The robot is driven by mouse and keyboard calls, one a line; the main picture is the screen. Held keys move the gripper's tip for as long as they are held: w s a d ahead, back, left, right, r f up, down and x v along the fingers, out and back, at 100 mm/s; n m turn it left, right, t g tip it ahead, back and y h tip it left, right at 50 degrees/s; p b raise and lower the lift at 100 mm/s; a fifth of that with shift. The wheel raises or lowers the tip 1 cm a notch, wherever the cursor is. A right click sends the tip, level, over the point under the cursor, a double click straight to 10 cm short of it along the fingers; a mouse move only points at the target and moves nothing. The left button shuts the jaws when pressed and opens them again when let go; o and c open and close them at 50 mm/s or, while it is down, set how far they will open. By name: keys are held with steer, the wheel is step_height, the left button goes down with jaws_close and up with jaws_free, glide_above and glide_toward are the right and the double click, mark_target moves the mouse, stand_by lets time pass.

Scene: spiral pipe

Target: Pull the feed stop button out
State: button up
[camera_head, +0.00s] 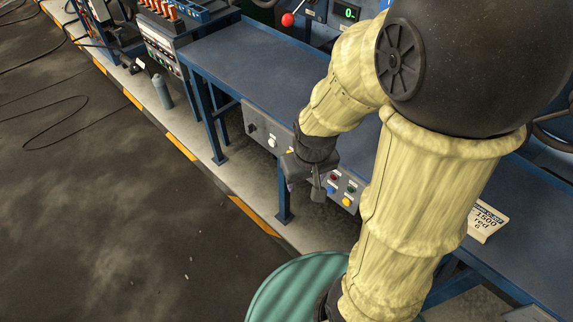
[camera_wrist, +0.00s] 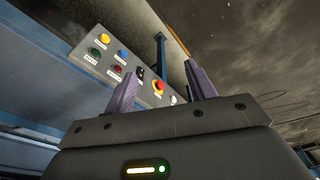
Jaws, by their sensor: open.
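The grey control panel (camera_head: 260,127) hangs under the front edge of the blue bench. In the wrist view the panel (camera_wrist: 88,56) appears turned around. A red mushroom-shaped button with a yellow base (camera_wrist: 159,87) sits on it and looks like the feed stop button; its label is too small to read. My gripper (camera_head: 304,187) is in front of the panel and hides this button in the head view. In the wrist view my gripper (camera_wrist: 162,70) is open, with two purple fingers apart. The red button appears between them, with no visible contact.
The panel also carries a black knob (camera_wrist: 140,73), a white button (camera_wrist: 173,99), and red, green, blue and yellow buttons (camera_wrist: 103,38). A blue bench leg (camera_head: 284,200) stands below the panel. A teal ribbed round object (camera_head: 290,290) is in front. The floor at left is open.

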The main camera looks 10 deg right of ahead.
steer(key=w+a+f+n+g+h+b, duration=0.2)
steer(key=f+n+h+b, duration=0.15)
steer(key=f+n, duration=0.5)
steer(key=w+a+f+n+g+h+b, duration=0.1)
steer(key=w+a+f+n+h+b, duration=0.15)
steer(key=f+n+h, duration=0.6)
steer(key=w+a+f+n+t+h+b, duration=0.3)
steer(key=w+a+f+n+t+b, duration=0.1)
steer(key=w+a+n+t, duration=0.3)
steer(key=a+n+t, duration=0.2)
steer(key=n+t, duration=0.1)
steer(key=shift+a+n+t, duration=0.3)
steer(key=shift+n, duration=0.1)
steer(key=shift+w+d, duration=0.1)
steer(key=p+x, duration=0.1)
steer(key=x, duration=1.6)
